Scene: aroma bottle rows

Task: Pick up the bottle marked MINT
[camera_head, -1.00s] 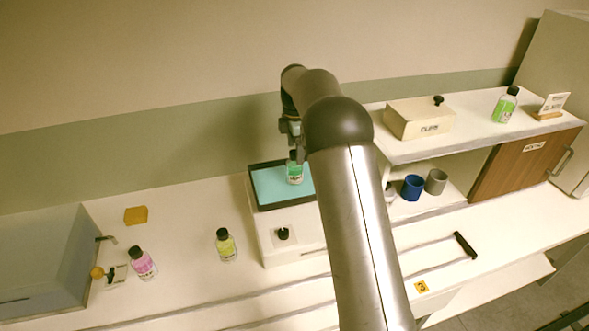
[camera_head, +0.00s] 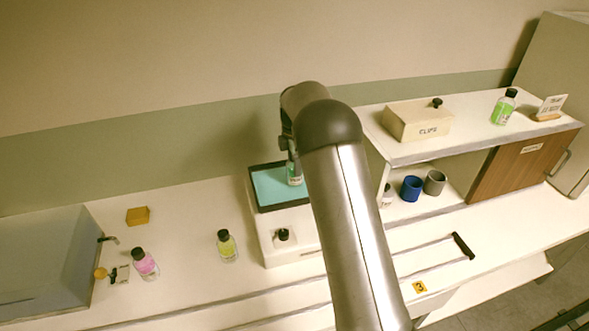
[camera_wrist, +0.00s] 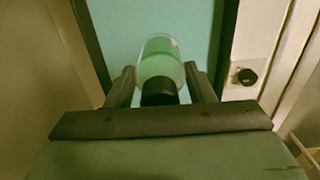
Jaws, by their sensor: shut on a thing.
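A clear bottle with green contents (camera_head: 294,176) and a dark cap stands over the teal pad of a dark-rimmed tray (camera_head: 268,208). Its label is too small to read in the head view, so I cannot confirm MINT. In the wrist view the green bottle (camera_wrist: 160,58) sits between the fingers of my gripper (camera_wrist: 160,82), its black cap towards me. My gripper is shut on it. In the head view my arm hides part of the gripper and tray. I cannot tell whether the bottle still touches the pad.
A yellow-green bottle (camera_head: 227,247) and a pink bottle (camera_head: 146,266) stand on the counter at left. Another green bottle (camera_head: 504,107) is on the right shelf, beside a CLIPS box (camera_head: 417,122). Blue (camera_head: 411,189) and grey (camera_head: 434,183) cups are below. A black knob (camera_head: 283,235) stands before the tray.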

